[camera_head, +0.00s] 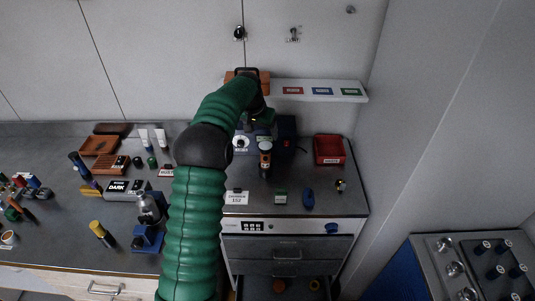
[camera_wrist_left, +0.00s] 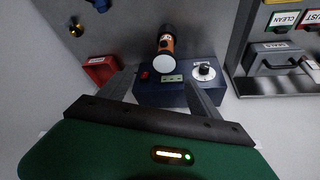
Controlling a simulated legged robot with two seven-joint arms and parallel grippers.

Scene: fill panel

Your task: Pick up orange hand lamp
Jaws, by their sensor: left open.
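The orange hand lamp (camera_head: 265,160), a black cylinder with an orange band, stands on the grey worktop in the head view. It also shows in the left wrist view (camera_wrist_left: 166,46), with its pale round end facing the camera, just beyond a dark blue box. My left gripper (camera_wrist_left: 160,92) is open and empty, its two fingers spread in front of the blue box. The lamp is beyond the fingertips and apart from them. In the head view my green left arm reaches up over the bench and hides most of the gripper. My right gripper is not in view.
The dark blue box (camera_wrist_left: 178,88) with a white dial stands between gripper and lamp. A red bin (camera_head: 328,150) is to the lamp's right. A shelf (camera_head: 318,97) with labels runs along the wall above. Small items lie in front; tools crowd the left bench.

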